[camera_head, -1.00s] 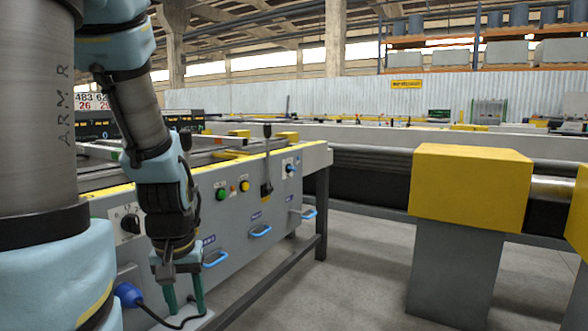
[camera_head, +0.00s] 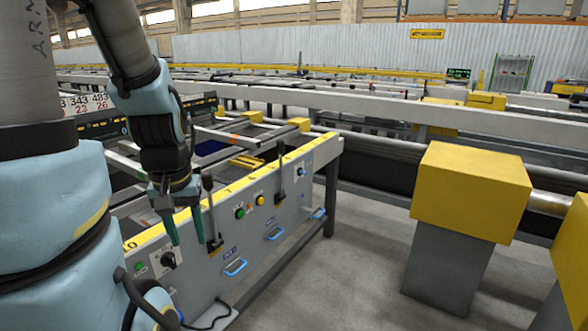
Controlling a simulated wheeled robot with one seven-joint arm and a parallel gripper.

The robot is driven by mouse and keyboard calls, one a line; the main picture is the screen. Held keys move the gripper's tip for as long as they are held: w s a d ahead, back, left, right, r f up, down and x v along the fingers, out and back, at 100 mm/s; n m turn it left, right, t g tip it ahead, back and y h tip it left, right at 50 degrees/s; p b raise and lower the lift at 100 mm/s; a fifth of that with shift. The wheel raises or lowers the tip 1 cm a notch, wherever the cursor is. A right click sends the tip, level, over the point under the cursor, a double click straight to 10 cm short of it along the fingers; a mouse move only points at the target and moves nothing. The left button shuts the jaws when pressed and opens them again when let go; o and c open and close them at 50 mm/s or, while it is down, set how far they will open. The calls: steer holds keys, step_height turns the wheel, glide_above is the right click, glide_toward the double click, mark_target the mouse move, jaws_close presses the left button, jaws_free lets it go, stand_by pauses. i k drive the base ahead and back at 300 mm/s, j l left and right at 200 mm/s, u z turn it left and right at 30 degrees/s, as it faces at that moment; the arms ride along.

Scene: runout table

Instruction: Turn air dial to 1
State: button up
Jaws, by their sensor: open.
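A black rotary dial (camera_head: 168,260) sits on a pale plate at the left end of the grey front panel. A smaller dial (camera_head: 302,171) sits near the panel's right end. Their labels are too small to read, so I cannot tell which is the air dial or where either points. My gripper (camera_head: 185,234) is open and empty, with its green fingers pointing down. In the picture it is just above and right of the black dial; I cannot tell the gap in depth.
A black lever (camera_head: 213,241) stands close right of my fingers, and another lever (camera_head: 280,193) is further right. Green (camera_head: 240,213) and yellow (camera_head: 260,200) buttons lie between them. Blue drawer handles (camera_head: 235,267) stick out below. A yellow block on a post (camera_head: 470,190) stands right, across open floor.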

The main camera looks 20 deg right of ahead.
mark_target(300, 171)
steer(key=l+u, duration=0.15)
steer(key=u, duration=0.2)
steer(key=i+l+u, duration=0.1)
steer(key=u, duration=0.25)
steer(key=l+u, duration=0.25)
steer(key=l, duration=0.65)
steer(key=l+u, duration=0.3)
steer(key=l, duration=1.9)
